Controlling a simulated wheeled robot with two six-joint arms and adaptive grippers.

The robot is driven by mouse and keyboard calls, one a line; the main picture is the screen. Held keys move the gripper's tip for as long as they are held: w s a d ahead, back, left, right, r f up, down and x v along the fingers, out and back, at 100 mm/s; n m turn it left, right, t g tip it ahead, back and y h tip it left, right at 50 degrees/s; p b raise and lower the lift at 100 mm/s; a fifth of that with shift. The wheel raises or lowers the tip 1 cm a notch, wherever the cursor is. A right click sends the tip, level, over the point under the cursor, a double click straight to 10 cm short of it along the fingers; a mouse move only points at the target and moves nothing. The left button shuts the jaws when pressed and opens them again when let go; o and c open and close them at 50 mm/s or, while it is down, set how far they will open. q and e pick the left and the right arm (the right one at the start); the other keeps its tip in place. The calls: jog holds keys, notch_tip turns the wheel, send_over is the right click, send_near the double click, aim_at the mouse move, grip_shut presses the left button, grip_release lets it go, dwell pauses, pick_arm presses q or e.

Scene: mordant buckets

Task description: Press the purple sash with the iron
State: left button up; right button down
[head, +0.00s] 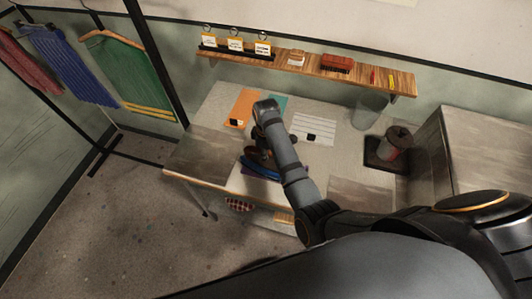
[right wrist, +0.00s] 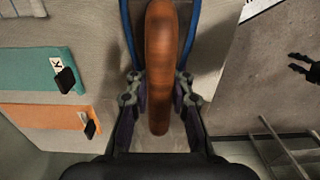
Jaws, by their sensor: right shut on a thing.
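The iron (head: 263,168) has a blue body and a brown wooden handle, seen close up in the right wrist view (right wrist: 158,45). It is over the front part of the worktable. My right gripper (head: 259,152) is shut on the handle, with a finger on either side of it. A little of the purple sash (head: 249,174) shows beside the iron's front edge; the iron and arm hide most of it. I cannot tell whether the iron touches the sash.
An orange cloth (head: 241,108) and a teal cloth (head: 279,103) with tags lie at the table's back left. A striped white sheet (head: 313,130) lies right of my arm. A dark square stand (head: 378,160) is farther right. A wooden shelf (head: 310,70) runs along the wall.

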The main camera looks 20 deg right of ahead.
dwell(0.4)
jog(key=shift+w+r, duration=0.1)
jog(key=shift+r, duration=2.45)
notch_tip(320, 180, down, 5)
jog(key=shift+f, duration=0.1)
jog(key=shift+r, duration=0.3)
jog(key=shift+f, duration=0.1)
